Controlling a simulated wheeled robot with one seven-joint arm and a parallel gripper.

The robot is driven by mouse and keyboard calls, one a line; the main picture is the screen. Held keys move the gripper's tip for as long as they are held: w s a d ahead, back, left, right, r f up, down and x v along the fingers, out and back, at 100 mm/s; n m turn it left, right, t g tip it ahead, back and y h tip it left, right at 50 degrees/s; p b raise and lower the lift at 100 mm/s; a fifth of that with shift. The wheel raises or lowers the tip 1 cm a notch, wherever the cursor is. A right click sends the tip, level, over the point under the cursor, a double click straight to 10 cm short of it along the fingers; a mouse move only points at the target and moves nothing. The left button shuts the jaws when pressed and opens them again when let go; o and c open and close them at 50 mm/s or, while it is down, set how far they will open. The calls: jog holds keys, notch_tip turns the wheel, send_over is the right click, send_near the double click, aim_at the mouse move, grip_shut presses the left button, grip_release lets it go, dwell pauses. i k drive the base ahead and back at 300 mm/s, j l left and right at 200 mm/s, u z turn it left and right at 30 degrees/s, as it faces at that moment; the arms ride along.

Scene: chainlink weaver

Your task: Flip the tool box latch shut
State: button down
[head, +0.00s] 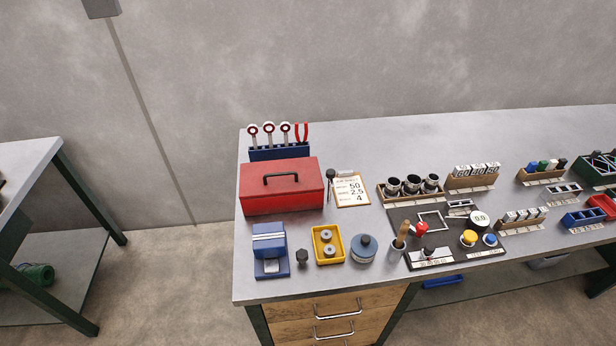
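A red tool box (283,194) stands at the left end of the grey workbench (420,135). Its lid looks closed, and a dark handle (281,177) sits on top. The latch cannot be made out at this size. My gripper is not in view.
A blue rack (279,152) with several tools stands behind the box. A blue block stand (270,251), a yellow tray (328,244) and a round blue-grey container (364,248) stand in front. A clipboard (351,190) lies to its right. The bench's back middle is clear.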

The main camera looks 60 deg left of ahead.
aim_at(330, 173)
jog(key=i+u, duration=0.15)
jog(key=u, duration=0.3)
jog(key=i+u, duration=0.1)
jog(key=u, duration=0.35)
jog(key=i+l+u, duration=0.1)
jog(key=u, duration=0.35)
jog(key=i+l+u, duration=0.1)
jog(key=u, duration=0.35)
jog(key=l+u, duration=0.2)
jog(key=u, duration=0.25)
jog(key=i+u, duration=0.15)
jog(key=u, duration=0.3)
jog(key=i+l+u, duration=0.15)
jog(key=u, duration=0.35)
jog(key=i+l+u, duration=0.1)
jog(key=u, duration=0.35)
jog(key=i+l+u, duration=0.1)
jog(key=l+u, duration=0.2)
jog(key=u, duration=0.15)
